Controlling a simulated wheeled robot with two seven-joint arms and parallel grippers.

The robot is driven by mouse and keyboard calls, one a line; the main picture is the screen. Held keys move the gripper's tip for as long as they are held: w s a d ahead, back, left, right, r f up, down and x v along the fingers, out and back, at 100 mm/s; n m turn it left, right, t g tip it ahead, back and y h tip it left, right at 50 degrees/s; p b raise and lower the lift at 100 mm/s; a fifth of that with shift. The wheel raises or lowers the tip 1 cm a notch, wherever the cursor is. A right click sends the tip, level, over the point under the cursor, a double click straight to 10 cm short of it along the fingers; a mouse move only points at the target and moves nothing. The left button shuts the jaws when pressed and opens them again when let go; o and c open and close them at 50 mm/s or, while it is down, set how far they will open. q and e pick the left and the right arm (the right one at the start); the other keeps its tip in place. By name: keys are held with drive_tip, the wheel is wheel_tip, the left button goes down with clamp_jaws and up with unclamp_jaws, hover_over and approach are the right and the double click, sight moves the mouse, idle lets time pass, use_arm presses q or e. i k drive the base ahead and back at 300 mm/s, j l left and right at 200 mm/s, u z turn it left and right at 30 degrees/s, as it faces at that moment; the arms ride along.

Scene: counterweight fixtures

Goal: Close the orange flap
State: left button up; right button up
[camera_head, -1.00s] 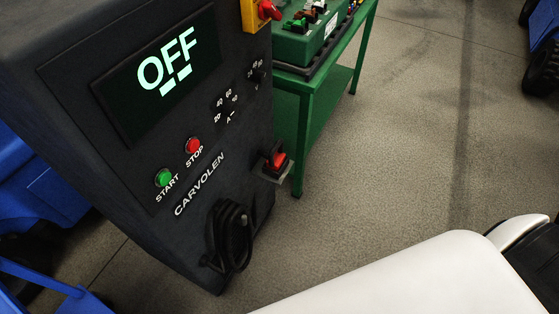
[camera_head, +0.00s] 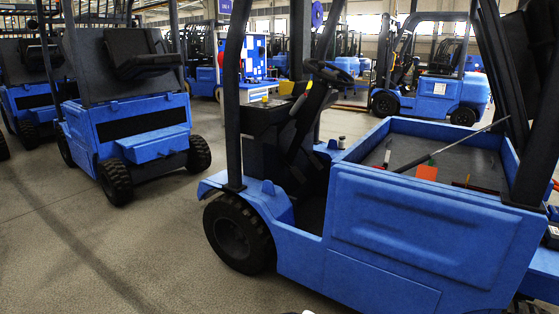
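A small orange piece (camera_head: 427,172) shows inside the open blue compartment (camera_head: 432,225) of the nearest forklift, at the right of the head view. It may be the orange flap; its hinge and how far it stands open cannot be made out. Neither of my grippers is in view.
The nearest forklift's front wheel (camera_head: 236,234) and side panels stand between me and the compartment. Another blue forklift (camera_head: 140,130) stands at the left. More forklifts, including one at the back right (camera_head: 432,90), line the hall. Floor is clear at the lower left.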

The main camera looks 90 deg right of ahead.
sight(427, 173)
drive_tip(key=z, duration=3)
drive_tip(key=l+z, duration=0.15)
drive_tip(key=z, duration=0.35)
drive_tip(key=i+z, duration=0.1)
drive_tip(key=z, duration=0.85)
drive_tip(key=i+l+z, duration=0.1)
drive_tip(key=z, duration=0.35)
